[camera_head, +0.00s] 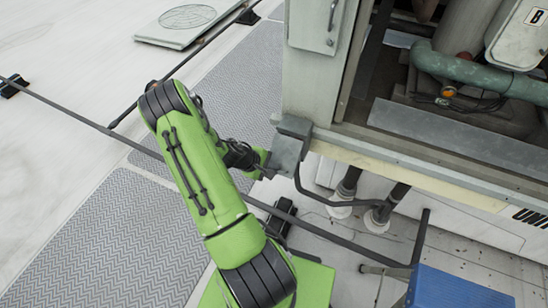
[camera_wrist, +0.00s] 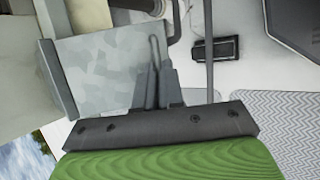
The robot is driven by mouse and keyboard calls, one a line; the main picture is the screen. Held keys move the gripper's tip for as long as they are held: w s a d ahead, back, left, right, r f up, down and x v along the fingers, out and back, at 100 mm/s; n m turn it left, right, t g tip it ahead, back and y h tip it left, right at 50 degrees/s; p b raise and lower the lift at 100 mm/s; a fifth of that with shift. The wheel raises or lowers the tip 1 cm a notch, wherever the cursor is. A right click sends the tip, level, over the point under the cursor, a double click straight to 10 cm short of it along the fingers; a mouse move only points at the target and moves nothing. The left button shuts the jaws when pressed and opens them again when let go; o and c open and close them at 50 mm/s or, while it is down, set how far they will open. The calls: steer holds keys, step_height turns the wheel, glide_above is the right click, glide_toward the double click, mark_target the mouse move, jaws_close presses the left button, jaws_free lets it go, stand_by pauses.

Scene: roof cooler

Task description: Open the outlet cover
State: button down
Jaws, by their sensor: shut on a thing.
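The outlet box (camera_head: 294,127) is a small grey metal box on the near corner of the cooler, with a conduit running from it to the right. Its grey cover (camera_head: 284,158) faces my gripper (camera_head: 266,164), which reaches it from the left. In the wrist view the cover shows as a mottled galvanised plate (camera_wrist: 95,62). My gripper (camera_wrist: 153,80) is shut on the cover near its right side. The fingers hide the exact grip, and I cannot tell how far the cover stands open.
The cooler's open bay (camera_head: 470,115) holds green pipe (camera_head: 480,75). A dark rail (camera_head: 95,125) crosses the roof beneath my arm. Two dark pipes (camera_head: 385,205) rise below the cooler. A blue object (camera_head: 455,290) stands at lower right. Grey walkway mats (camera_head: 100,240) lie left.

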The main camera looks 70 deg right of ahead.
step_height(320, 180, up, 10)
steer(key=n+t+y+p, duration=0.1)
steer(key=y+p, duration=0.6)
steer(key=p, duration=0.1)
steer(key=shift+r+n, duration=0.2)
steer(key=shift+n, duration=0.1)
steer(key=shift+d, duration=0.15)
